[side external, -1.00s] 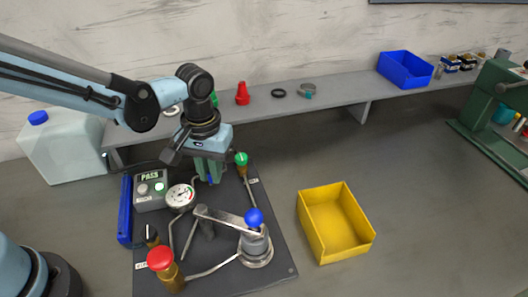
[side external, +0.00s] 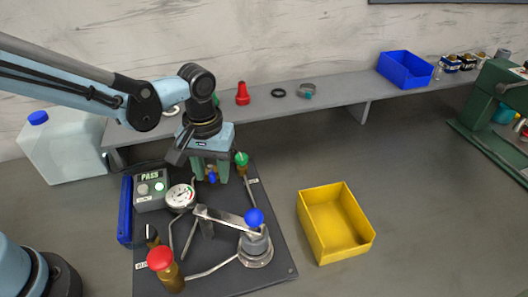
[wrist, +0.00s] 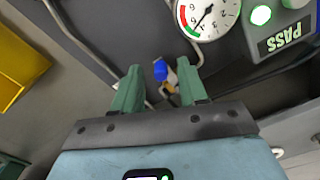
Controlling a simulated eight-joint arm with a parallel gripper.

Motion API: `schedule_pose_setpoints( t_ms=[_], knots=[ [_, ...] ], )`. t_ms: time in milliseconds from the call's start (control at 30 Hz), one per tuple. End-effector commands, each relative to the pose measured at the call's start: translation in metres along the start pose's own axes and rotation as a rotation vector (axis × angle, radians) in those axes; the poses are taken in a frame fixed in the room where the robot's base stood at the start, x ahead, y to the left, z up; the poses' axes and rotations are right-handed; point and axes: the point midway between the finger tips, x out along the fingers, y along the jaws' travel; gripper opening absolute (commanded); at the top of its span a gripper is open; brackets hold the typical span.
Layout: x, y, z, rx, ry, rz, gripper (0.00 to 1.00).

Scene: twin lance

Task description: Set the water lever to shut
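My gripper (side external: 210,179) hangs fingers-down over the back of the dark board, its green fingers apart. In the wrist view, my gripper (wrist: 159,67) has a clear gap between its fingertips. A small valve with a blue lever (wrist: 160,70) and a brass-coloured body shows in that gap, apparently the water lever. The blue lever also shows between the fingers in the side view (side external: 212,178). I cannot tell whether a finger touches it. The valve is partly hidden by the fingers, and its exact angle is hard to tell.
A green-knobbed lever (side external: 241,159) stands close right of my gripper. A gauge (side external: 180,196) and PASS box (side external: 151,190) are at left. A blue-knobbed clamp arm (side external: 225,216) and a red-topped post (side external: 161,260) stand nearer. A yellow bin (side external: 335,222) is right, with bare table beyond.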

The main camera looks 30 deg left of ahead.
Motion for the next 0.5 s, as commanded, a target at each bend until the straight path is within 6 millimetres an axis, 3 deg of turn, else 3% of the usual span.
schedule_pose_setpoints(
  t_ms=[267, 500],
  knots=[
    [-0.004, 0.0, 0.0, 0.0, 0.0, -0.001, 0.42],
    [-0.035, 0.0, 0.0, 0.0, 0.0, -0.001, 0.42]
  ],
)
